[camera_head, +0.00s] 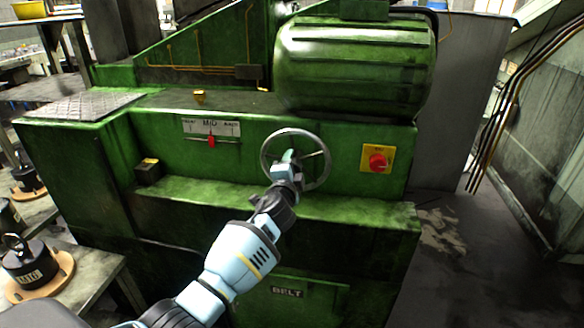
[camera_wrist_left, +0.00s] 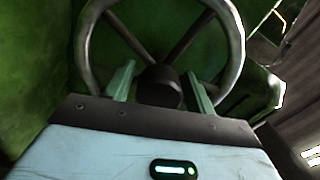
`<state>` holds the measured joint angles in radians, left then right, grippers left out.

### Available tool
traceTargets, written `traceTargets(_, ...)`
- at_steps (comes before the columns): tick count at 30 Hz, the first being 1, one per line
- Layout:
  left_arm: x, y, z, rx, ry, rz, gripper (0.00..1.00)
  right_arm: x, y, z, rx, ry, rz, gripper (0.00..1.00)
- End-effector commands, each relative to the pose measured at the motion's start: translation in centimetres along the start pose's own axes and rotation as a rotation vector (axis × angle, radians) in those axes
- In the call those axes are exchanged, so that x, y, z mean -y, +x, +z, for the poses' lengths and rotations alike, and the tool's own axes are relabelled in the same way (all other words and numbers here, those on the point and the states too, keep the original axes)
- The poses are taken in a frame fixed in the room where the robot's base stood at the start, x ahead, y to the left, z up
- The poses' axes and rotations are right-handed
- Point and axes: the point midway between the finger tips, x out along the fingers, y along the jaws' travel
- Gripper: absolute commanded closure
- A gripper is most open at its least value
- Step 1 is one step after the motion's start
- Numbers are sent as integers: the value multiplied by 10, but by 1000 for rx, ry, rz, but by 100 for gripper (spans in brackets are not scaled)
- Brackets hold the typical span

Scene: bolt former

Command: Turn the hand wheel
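The hand wheel (camera_head: 327,165) is a grey metal ring with spokes on the front of the green machine. In the left wrist view the wheel (camera_wrist_left: 234,50) fills the upper middle, with its dark hub (camera_wrist_left: 160,86) in the centre. My left gripper (camera_head: 288,157) is in front of the wheel, near its hub. In the left wrist view the two fingers of my left gripper (camera_wrist_left: 160,83) are apart, one on each side of the hub. I cannot tell whether they touch it. My right gripper is in neither view.
A red button on a yellow plate (camera_head: 377,160) is right of the wheel. A scale with a red pointer (camera_head: 211,140) is to its left. A green ledge (camera_head: 235,197) runs below. A table with a weight marked M16 (camera_head: 30,268) stands at lower left.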

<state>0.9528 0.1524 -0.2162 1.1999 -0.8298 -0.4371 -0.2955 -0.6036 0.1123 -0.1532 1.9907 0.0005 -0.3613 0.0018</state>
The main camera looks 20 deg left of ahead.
Motion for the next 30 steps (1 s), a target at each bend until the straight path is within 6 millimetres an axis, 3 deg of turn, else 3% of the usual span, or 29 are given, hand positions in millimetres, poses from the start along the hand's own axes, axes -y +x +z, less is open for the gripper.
traceTargets(14, 0, -7, 0, -1, -1, -1, 36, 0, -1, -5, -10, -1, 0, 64)
traceTargets(23, 2, -46, -1, -3, -2, -2, 36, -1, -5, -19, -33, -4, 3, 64)
traceTargets(30, 0, -71, 0, -1, -1, -1, 36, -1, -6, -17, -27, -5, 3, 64)
